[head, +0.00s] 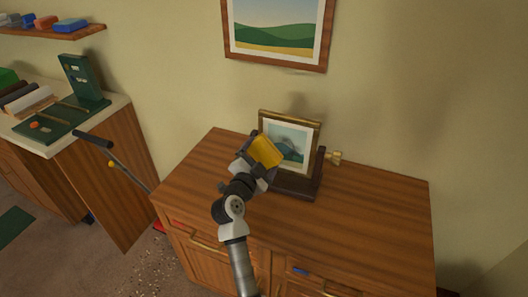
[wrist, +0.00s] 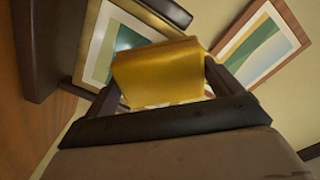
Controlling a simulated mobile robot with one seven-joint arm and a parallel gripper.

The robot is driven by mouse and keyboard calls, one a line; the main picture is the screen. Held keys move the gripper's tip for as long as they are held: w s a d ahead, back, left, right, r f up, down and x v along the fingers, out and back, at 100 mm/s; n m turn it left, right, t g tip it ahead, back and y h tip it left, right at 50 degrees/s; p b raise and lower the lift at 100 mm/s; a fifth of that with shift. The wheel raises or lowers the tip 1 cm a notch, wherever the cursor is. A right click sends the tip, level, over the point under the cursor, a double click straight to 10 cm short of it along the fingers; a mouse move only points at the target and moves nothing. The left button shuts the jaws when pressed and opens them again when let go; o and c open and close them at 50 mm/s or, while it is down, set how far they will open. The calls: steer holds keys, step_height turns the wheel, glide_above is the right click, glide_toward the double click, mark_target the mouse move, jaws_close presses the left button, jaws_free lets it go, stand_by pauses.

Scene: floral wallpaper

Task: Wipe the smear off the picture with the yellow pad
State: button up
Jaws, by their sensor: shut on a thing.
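My gripper (head: 257,160) is shut on the yellow pad (head: 266,151). It holds the pad above the cabinet, in front of the left part of the small framed picture (head: 300,160). That picture leans upright in a dark stand (head: 298,188) and has a gold frame. A dark greyish smear (head: 291,144) shows on its upper middle. The wrist view shows the pad (wrist: 158,75) between both fingers, covering part of the small picture (wrist: 102,48). I cannot tell whether the pad touches the glass.
The cabinet top is clear to the right. A larger picture (head: 278,35) hangs on the wall above. A counter with a green stand (head: 82,82) is at left.

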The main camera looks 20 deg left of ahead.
steer(key=shift+s+r, duration=0.1)
steer(key=shift+s, duration=0.85)
steer(key=shift+d, duration=0.1)
steer(key=shift+s, duration=1.5)
